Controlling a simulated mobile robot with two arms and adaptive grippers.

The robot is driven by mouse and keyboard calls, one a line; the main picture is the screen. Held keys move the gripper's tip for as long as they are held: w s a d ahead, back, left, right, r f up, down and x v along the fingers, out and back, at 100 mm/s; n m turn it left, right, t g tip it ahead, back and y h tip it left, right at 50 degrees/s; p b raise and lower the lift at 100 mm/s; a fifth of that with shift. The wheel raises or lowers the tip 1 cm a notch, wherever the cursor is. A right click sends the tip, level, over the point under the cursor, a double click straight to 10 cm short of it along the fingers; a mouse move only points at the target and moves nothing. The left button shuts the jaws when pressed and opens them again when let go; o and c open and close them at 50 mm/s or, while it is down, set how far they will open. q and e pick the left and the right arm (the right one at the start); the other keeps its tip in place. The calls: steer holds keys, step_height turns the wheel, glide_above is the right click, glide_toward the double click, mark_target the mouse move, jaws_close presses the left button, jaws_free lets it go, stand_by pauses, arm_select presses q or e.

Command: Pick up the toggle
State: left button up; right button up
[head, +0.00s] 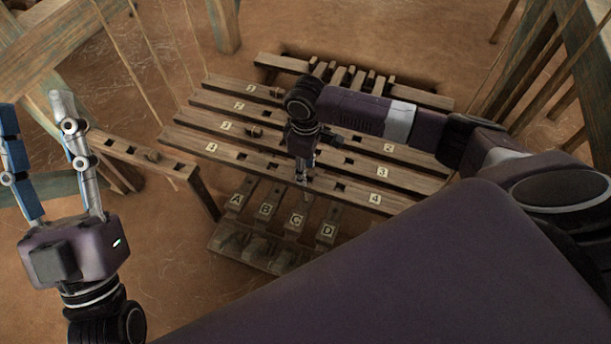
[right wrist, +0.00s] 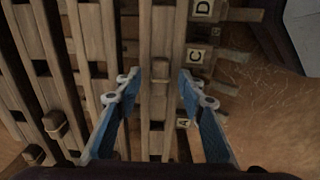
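A small wooden toggle (right wrist: 160,75) sits on the slotted beam nearest the lettered pedals, in the right wrist view. My right gripper (right wrist: 160,73) is open over it, one fingertip on each side with a gap to both. In the head view my right gripper (head: 304,178) points down at the front beam, marked 4, and hides this toggle. Other toggles sit on beams further back (right wrist: 55,123) (right wrist: 33,154). My left gripper (head: 34,101) is open and empty, fingers up, at the left of the head view.
Parallel slotted beams with number tags (head: 374,171) fill the middle. Pedals tagged A to D (head: 297,219) lie in front. Loom posts and cords (head: 138,70) stand around. Bare earth floor is on the left.

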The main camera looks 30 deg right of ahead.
steer(key=shift+f, duration=0.3)
steer(key=shift+c, duration=0.2)
jaws_close()
steer(key=shift+r, duration=0.1)
